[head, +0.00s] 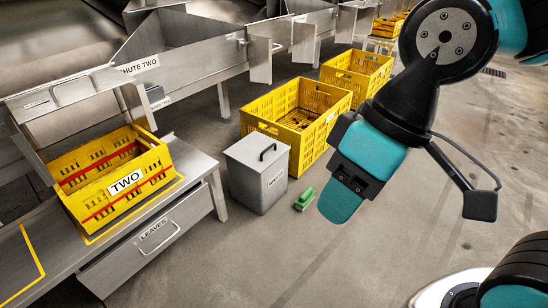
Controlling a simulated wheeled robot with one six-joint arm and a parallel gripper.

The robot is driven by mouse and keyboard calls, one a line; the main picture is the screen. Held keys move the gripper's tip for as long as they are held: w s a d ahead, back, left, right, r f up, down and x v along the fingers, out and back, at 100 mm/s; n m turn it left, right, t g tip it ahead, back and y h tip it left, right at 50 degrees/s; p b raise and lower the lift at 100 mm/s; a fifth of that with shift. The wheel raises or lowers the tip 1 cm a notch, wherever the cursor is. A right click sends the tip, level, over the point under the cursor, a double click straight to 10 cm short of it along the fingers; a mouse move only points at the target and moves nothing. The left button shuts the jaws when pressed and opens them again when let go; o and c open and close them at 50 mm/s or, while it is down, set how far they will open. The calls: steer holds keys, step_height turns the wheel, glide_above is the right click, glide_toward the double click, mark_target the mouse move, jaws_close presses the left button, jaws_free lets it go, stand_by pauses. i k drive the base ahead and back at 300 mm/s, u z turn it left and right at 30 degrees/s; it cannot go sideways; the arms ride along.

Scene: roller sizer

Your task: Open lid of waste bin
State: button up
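My gripper (341,204) points downward to the right of the bin, apart from the lid and handle. Its teal finger shows from the side, so I cannot tell whether it is open or shut. I see nothing held at its tip.
A yellow crate (262,130) stands close behind the bin. A green object (305,199) lies on the floor right of it. At left, a steel bench (203,165) carries a yellow crate marked TWO (150,165) above a LEAVES drawer (148,247). The floor in front is clear.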

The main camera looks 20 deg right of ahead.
mark_target(257, 152)
steer(key=u, duration=0.8)
steer(key=i, duration=1.45)
steer(key=z, duration=0.8)
